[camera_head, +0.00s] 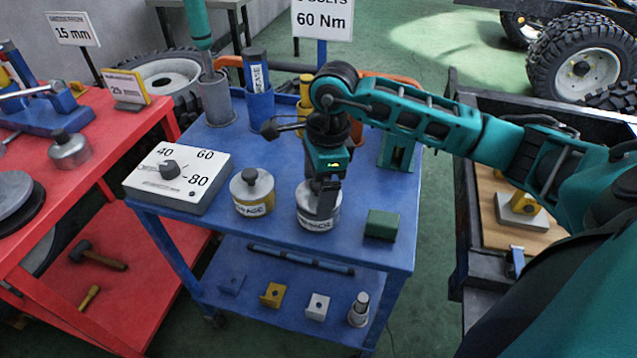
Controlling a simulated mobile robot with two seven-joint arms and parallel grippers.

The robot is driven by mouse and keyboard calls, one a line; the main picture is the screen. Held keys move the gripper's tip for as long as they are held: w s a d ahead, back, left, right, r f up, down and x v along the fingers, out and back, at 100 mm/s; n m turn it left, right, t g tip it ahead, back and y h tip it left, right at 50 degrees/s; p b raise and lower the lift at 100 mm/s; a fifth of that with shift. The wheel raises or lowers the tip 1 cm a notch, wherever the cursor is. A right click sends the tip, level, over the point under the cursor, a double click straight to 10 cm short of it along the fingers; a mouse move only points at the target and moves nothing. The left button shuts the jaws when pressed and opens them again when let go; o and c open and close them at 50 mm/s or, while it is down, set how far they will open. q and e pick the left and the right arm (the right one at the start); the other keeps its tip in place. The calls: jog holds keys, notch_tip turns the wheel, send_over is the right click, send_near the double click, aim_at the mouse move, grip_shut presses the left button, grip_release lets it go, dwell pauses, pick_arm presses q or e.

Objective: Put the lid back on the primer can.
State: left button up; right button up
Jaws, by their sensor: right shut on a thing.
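The primer can (318,224) stands upright on the top of the blue cart, its white label facing me, the lettering hard to read. My right gripper (322,190) points down directly over the can. It is shut on the can's lid (308,200), a grey disc; the fingers hide its knob. The lid is over the can's mouth, but I cannot tell whether it rests on the rim or hangs just above it. My left gripper is not in view.
A similar lidded can (252,196) stands close left, beside a white dial box (178,180). A green block (381,225) lies to the right. Cups with tools, including a blue one (260,104), stand behind.

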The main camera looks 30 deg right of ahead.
dwell(0.7)
jog(key=o, duration=0.8)
jog(key=shift+c, duration=0.2)
jog(key=shift+r+p, duration=0.35)
jog(key=shift+r, duration=0.35)
jog(key=shift+r+p, duration=1.75)
jog(key=shift+r, duration=1.1)
jog(key=shift+c, duration=0.3)
